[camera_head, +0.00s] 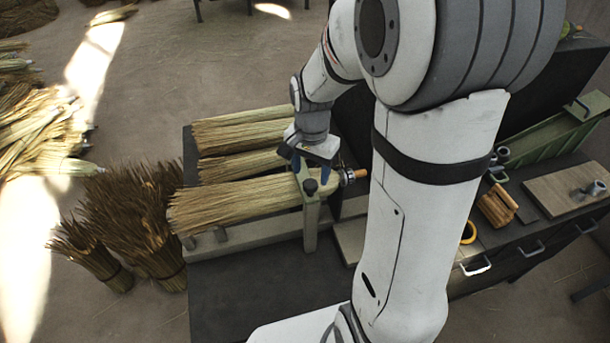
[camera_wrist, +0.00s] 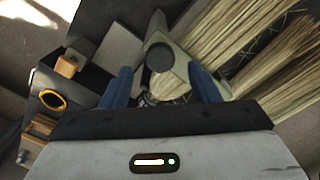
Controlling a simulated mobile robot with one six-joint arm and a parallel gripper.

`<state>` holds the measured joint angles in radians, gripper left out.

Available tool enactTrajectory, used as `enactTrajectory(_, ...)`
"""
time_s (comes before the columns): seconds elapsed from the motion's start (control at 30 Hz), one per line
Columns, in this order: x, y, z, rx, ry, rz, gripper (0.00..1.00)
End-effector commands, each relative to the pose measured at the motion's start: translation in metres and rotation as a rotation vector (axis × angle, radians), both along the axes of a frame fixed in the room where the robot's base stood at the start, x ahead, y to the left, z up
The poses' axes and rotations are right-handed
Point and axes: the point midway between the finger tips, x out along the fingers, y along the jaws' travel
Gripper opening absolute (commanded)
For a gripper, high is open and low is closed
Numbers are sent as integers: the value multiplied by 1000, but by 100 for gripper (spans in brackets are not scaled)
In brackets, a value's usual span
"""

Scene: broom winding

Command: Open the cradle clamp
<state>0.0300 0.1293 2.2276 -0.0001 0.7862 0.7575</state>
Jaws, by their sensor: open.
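The cradle clamp (camera_head: 311,222) is a pale green bar and post with a black round knob (camera_head: 310,187). Its bar lies across the neck of a straw broom bundle (camera_head: 235,203) lying in the cradle, so the clamp looks closed. My gripper (camera_head: 311,169) is above the clamp, with its two blue fingers pointing down close to the knob. In the wrist view my gripper (camera_wrist: 160,82) is open and empty. The black knob (camera_wrist: 160,58) shows just beyond and between the fingertips there. Whether a finger touches the clamp I cannot tell. My arm hides part of the bench.
More straw bundles (camera_head: 240,135) lie behind on the bench. Brown bundles (camera_head: 135,220) stand on the floor at left. At right are a yellow ring (camera_head: 468,232), an orange wooden item (camera_head: 497,205), a board (camera_head: 567,187) and a green box (camera_head: 555,132). The dark front bench surface (camera_head: 245,285) is clear.

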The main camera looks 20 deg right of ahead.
Motion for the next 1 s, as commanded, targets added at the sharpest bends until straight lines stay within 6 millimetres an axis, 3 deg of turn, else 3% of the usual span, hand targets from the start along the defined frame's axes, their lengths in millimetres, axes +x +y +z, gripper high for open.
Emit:
enactTrajectory(0.23,0,0,-32,0,1,1,55)
enactTrajectory(0.6,0,0,-38,0,-1,1,54)
enactTrajectory(1.0,0,0,-38,0,-1,1,22)
